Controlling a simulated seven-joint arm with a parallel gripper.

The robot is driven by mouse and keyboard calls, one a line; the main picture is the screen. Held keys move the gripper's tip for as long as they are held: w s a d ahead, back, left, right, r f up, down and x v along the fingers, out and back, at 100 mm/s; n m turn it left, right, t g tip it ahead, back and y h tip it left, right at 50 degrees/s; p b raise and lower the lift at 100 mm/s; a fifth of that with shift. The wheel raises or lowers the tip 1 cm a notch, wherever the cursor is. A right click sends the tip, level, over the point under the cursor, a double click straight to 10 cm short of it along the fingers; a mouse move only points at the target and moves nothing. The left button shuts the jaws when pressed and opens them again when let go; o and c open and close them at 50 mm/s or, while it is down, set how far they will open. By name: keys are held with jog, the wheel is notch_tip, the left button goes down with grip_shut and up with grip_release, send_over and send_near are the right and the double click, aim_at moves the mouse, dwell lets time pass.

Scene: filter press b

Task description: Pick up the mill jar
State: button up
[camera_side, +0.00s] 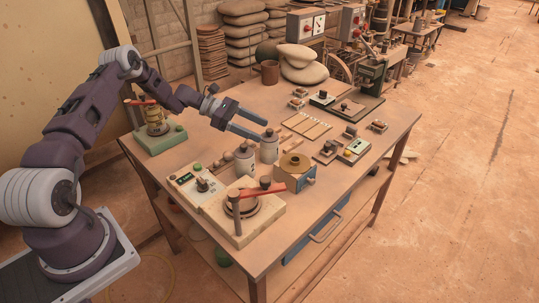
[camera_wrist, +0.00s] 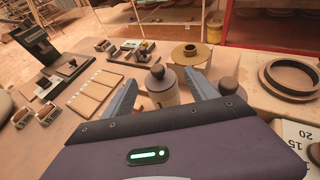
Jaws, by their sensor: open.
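Two pale grey jars with dark knobbed lids stand close together on the table; I cannot tell by label which one the task means. One mill jar (camera_side: 269,149) stands just beyond my fingertips in the side view, and in the wrist view this jar (camera_wrist: 161,92) shows between my fingers. The other jar (camera_side: 245,163) is to its left in the side view; in the wrist view its lid (camera_wrist: 228,86) shows beside my right finger, its body largely hidden. My gripper (camera_side: 261,130) is open and empty, its fingers reaching toward the nearer jar from above and behind.
A press with a red handle (camera_side: 242,207) and a control box (camera_side: 194,182) are near the front. Flat bars (camera_side: 306,126) and small switch boxes lie beyond.

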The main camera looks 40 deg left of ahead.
aim_at(270, 135)
jog(key=x, duration=0.5)
jog(key=shift+w+a+f, duration=0.1)
jog(key=shift+a+f, duration=0.05)
jog(key=shift+f, duration=0.2)
jog(key=shift+r, duration=0.1)
grip_shut()
